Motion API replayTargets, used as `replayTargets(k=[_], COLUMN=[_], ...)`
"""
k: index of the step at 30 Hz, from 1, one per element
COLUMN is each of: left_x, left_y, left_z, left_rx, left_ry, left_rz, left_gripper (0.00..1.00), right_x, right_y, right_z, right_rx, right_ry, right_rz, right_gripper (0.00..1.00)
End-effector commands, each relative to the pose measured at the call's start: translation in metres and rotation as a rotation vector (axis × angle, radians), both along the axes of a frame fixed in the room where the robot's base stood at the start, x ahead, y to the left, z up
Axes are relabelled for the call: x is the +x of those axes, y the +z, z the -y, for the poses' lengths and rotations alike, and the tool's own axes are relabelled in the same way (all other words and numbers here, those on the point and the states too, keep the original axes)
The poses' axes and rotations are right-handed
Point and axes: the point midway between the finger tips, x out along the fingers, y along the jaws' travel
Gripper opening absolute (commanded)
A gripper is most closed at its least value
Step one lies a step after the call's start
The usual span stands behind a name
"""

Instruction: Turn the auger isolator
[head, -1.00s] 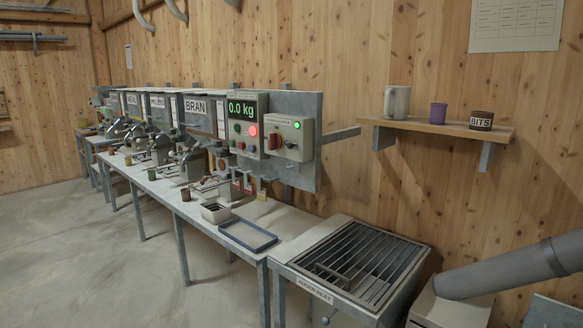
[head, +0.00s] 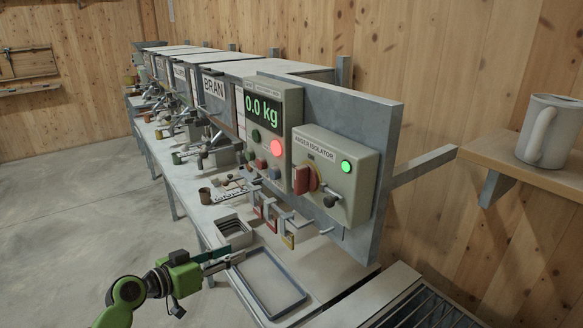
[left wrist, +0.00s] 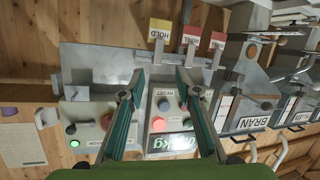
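The auger isolator is a grey-green box (head: 340,170) on the grey panel. It has a red rotary knob (head: 301,181) on its left, a dark knob (head: 332,200) and a lit green lamp (head: 346,166). My left gripper (head: 228,257) is low and left of the box, over the bench near the trays, apart from the isolator. In the left wrist view, which is upside down, its two fingers (left wrist: 160,80) are spread with nothing held between them. The isolator box (left wrist: 86,122) shows there at the left, with its red knob (left wrist: 106,121) partly behind a finger. My right gripper is not in view.
The scale display box (head: 266,120) reads 0.0 kg beside the isolator. Tags hang on hooks below, including a yellow one (head: 288,241). A blue-rimmed tray (head: 270,283) lies on the bench. A shelf (head: 520,165) with a mug juts out at right.

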Motion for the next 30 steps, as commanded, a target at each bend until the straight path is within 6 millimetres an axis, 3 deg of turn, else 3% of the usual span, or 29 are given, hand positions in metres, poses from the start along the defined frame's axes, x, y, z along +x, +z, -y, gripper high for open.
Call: replayTargets(k=[1, 3, 6, 9, 14, 30], left_x=[-0.003, -0.013, -0.029, -0.040, -0.039, 0.023], left_y=[0.055, 0.109, 0.162, 0.189, 0.201, 0.201], left_z=[0.010, 0.023, 0.037, 0.045, 0.056, 0.141], left_rx=[-0.010, -0.023, -0.032, -0.035, -0.039, -0.040], left_ry=[-0.055, -0.129, -0.208, -0.255, -0.273, -0.271], left_rz=[0.076, 0.164, 0.255, 0.305, 0.325, 0.321], left_gripper=[0.31, 0.31, 0.31, 0.31, 0.31, 0.31], right_x=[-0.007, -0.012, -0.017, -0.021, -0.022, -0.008], right_y=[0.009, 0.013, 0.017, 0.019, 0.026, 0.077], right_z=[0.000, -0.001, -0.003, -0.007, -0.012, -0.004], right_rx=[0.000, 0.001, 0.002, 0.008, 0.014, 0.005], right_ry=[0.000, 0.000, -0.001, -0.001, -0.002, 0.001], right_rz=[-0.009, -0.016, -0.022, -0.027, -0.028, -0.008], right_gripper=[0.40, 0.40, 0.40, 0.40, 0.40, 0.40])
